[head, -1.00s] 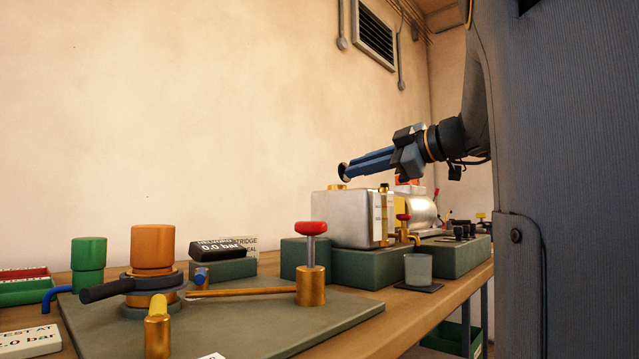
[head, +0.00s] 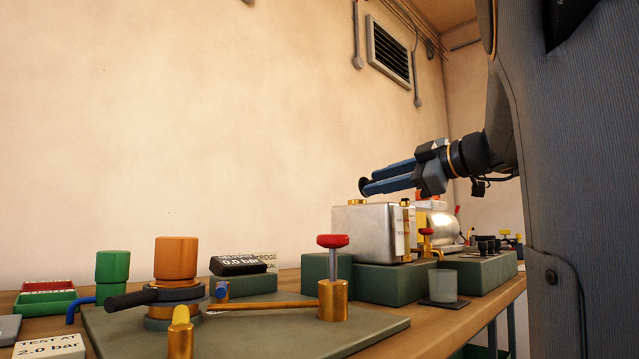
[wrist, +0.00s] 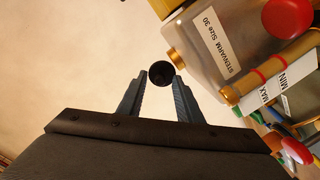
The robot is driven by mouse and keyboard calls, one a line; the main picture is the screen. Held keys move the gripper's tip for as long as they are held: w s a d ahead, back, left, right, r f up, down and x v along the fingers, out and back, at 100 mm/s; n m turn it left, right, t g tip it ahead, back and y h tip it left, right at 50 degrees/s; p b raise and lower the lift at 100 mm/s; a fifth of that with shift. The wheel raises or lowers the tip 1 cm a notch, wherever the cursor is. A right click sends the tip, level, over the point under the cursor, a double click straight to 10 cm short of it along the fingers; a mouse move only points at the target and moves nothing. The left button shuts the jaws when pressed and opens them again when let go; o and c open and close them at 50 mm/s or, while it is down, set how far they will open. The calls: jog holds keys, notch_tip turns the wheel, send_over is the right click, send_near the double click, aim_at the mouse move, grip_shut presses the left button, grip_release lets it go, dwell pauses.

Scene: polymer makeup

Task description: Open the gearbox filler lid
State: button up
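The gearbox is a silver metal box (head: 372,232) on a green block, right of centre in the head view. A gold filler neck (head: 357,201) stands on its top; it also shows in the wrist view (wrist: 176,60). My gripper (head: 364,186) reaches in from the right, its blue fingers nearly level just above the neck. In the wrist view my fingers (wrist: 161,77) close on a black round cap (wrist: 161,73). The cap is apart from the neck; I cannot tell for certain that it is the filler lid. The inside of the neck is hidden.
A sight gauge (wrist: 270,77) marked MAX and MIN is on the gearbox. A red-knobbed post (head: 333,285), an orange cylinder (head: 176,258) and a grey cup (head: 444,285) stand nearer. The air left of my gripper is clear.

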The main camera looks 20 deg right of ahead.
jog(key=p+v, duration=0.1)
jog(key=v, duration=0.6)
jog(key=shift+s+d+p, duration=0.15)
jog(key=shift+s+p, duration=0.15)
jog(key=shift+s, duration=0.1)
jog(key=shift+r, duration=0.2)
